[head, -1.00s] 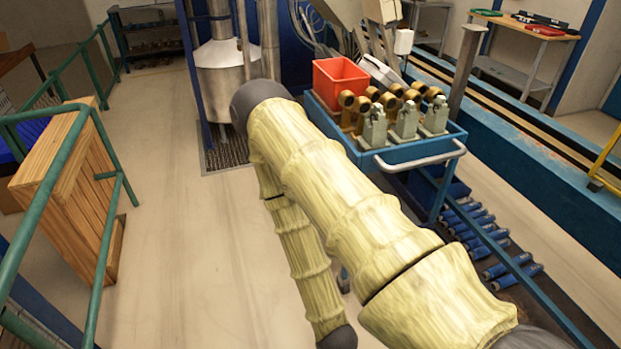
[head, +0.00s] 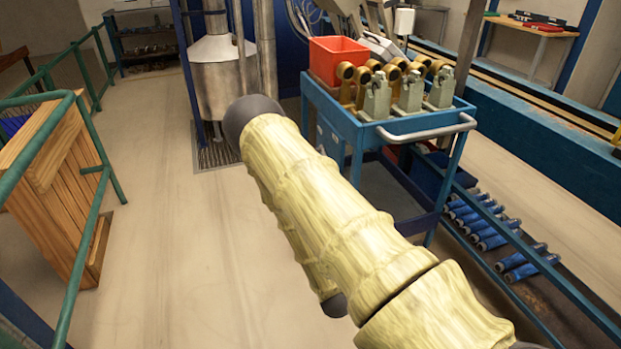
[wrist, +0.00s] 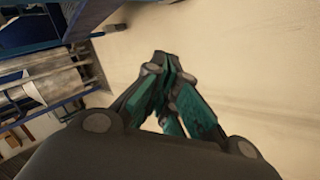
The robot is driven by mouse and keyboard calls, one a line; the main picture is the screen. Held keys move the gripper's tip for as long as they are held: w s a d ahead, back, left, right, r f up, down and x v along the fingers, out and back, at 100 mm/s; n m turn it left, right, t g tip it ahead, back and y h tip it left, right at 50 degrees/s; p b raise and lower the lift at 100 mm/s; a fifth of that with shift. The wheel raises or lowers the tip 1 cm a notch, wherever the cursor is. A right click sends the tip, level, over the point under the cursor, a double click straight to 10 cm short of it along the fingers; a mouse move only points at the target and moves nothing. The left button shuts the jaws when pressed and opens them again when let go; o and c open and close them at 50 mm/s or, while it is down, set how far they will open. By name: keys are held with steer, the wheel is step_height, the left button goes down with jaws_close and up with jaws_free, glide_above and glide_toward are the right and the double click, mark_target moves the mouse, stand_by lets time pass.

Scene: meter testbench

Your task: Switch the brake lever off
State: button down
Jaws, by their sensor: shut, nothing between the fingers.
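I cannot make out the brake lever in either view. My gripper (wrist: 166,72) shows in the wrist view with its dark green fingers drawn together and nothing between them. Pale floor lies beyond the fingertips. In the head view my arm reaches across the middle of the picture, and my gripper is hidden from that camera.
A blue trolley (head: 352,128) stands right of my arm, carrying a red bin (head: 338,60) and several metal fittings (head: 376,98). A metal tank (head: 217,78) stands behind. A green railing (head: 78,225) and wooden crate (head: 62,190) are left. Floor (head: 165,190) between is clear.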

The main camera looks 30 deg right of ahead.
steer(key=w+d+n+t+h+b, duration=0.2)
steer(key=w+d+n+t+b, duration=0.25)
steer(key=w+d+b, duration=0.4)
steer(key=w+d+n+t+h+b, duration=0.25)
steer(key=w+d+n+b, duration=0.3)
steer(key=w, duration=0.65)
steer(key=w+d+r+n+t+y+b, duration=0.2)
steer(key=w+r+n+t+b, duration=0.7)
steer(key=w+n+b, duration=0.2)
steer(key=shift+w+r+n+t+b, duration=0.15)
steer(key=shift+w+n+t+b, duration=0.2)
steer(key=shift+n+b, duration=1.15)
steer(key=shift+w+m+b, duration=0.15)
steer(key=shift+m+b, duration=0.35)
steer(key=w+d+r+b, duration=0.2)
steer(key=w+r+b, duration=0.4)
steer(key=r, duration=0.3)
steer(key=shift+d+r+b, duration=0.15)
steer(key=shift+d+b, duration=0.05)
steer(key=shift+b, duration=0.15)
